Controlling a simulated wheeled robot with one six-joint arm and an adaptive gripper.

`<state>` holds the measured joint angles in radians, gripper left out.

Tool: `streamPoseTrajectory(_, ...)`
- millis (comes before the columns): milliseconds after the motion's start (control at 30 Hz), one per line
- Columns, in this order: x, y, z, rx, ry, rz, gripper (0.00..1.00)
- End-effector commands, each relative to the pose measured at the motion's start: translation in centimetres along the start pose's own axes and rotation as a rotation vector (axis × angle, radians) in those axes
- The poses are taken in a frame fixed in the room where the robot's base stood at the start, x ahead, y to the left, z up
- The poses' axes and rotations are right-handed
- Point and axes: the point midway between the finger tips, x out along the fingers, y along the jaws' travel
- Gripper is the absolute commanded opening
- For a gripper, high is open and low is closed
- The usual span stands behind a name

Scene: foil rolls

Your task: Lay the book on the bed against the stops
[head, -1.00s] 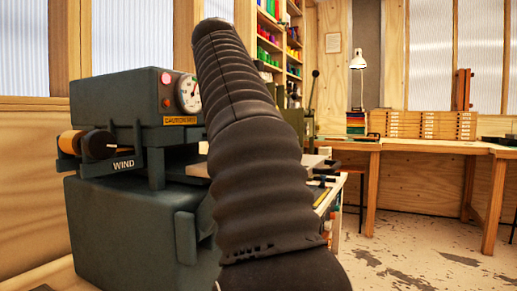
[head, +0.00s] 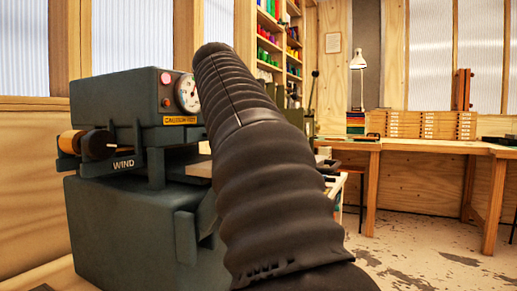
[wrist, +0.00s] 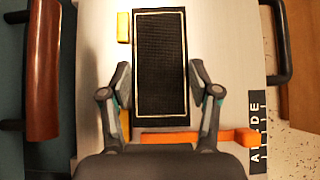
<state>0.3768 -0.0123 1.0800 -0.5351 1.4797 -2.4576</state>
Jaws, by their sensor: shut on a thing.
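The book (wrist: 160,30) is black with a thin gold border and lies lengthwise in the middle of the wrist view. My gripper (wrist: 160,72) is shut on it, one finger at each long side. Below the book is the pale bed (wrist: 225,50). An orange bar (wrist: 190,137) crosses the bed near the book's lower end, and a small yellow block (wrist: 123,27) sits beside its upper left edge. I cannot tell whether the book touches either one or the bed. In the head view my arm hides gripper and book.
A dark green press (head: 130,225) with gauge and foil roll (head: 85,144) stands left of my arm. In the wrist view a red-brown grip (wrist: 43,70) flanks the bed at left and a black handle (wrist: 284,40) at right. Floor (head: 420,255) is clear at right.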

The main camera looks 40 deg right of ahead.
Motion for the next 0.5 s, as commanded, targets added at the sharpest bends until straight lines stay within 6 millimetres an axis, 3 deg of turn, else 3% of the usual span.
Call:
streamPoseTrajectory(33,0.05,-0.01,-0.06,0.000,0.000,0.000,0.67)
streamPoseTrajectory(100,0.03,-0.01,-0.03,0.000,0.000,0.000,0.84)
streamPoseTrajectory(133,0.03,0.00,-0.03,0.000,0.000,0.000,0.87)
streamPoseTrajectory(500,-0.19,0.00,0.20,0.000,0.000,0.000,0.87)
